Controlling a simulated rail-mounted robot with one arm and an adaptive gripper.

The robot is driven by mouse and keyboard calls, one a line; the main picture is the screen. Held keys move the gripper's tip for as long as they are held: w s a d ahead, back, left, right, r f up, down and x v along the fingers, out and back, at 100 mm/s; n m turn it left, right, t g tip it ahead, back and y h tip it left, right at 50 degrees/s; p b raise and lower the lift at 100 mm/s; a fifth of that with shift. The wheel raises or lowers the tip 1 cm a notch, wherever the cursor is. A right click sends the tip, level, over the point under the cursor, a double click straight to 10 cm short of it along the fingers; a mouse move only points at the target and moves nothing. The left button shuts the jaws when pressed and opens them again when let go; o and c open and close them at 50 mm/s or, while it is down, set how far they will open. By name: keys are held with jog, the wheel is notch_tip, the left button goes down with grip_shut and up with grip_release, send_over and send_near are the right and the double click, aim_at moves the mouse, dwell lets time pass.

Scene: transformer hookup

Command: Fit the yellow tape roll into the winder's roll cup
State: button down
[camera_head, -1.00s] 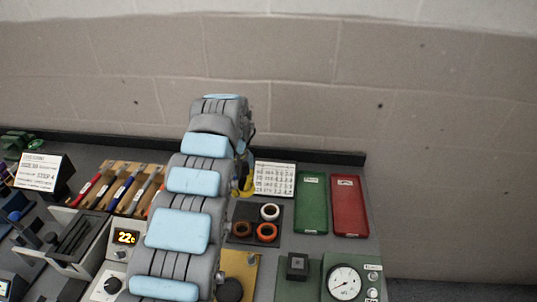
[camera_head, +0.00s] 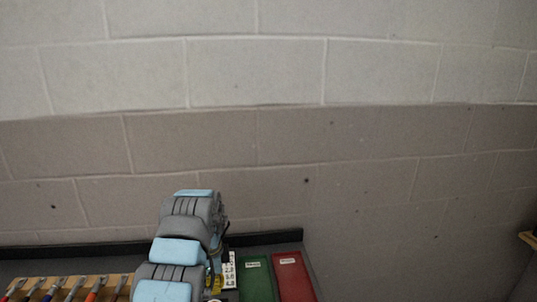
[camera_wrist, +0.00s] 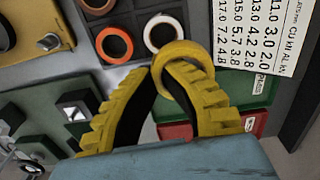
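The yellow tape roll (camera_wrist: 205,62) is a yellow ring at the fingertips of my gripper (camera_wrist: 157,74) in the wrist view. The yellow, ridged fingers are close together, and the near side of the ring's wall sits between their tips. The roll seems held clear of the bench. In the head view my arm hides the gripper, and only a bit of yellow shows beside it. I cannot make out the winder's roll cup for sure. A dark round part (camera_wrist: 6,36) on a tan plate (camera_wrist: 25,62) is cut off at the wrist view's left edge.
A dark divided tray (camera_wrist: 133,12) holds a white roll (camera_wrist: 160,22) and an orange roll (camera_wrist: 114,36). A number card (camera_wrist: 262,28), a green tray (camera_head: 257,280) and a red tray (camera_head: 292,278) lie nearby.

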jog(key=d+n, duration=1.4)
jog(key=n, duration=0.2)
notch_tip(320, 180, up, 34)
jog(key=p, duration=3.4)
jog(key=shift+w+d, duration=0.1)
jog(key=a+f+m+b, duration=0.8)
jog(key=f+m+b, duration=0.1)
jog(key=f+b, duration=0.2)
jog(key=s+a+f+m+b, duration=0.1)
jog(key=a+f+m+b, duration=0.7)
jog(key=f+b, duration=0.3)
jog(key=s+a+f+m+b, duration=0.1)
jog(key=a+f+m+b, duration=0.7)
jog(key=f+b, duration=0.4)
jog(key=shift+m, duration=0.9)
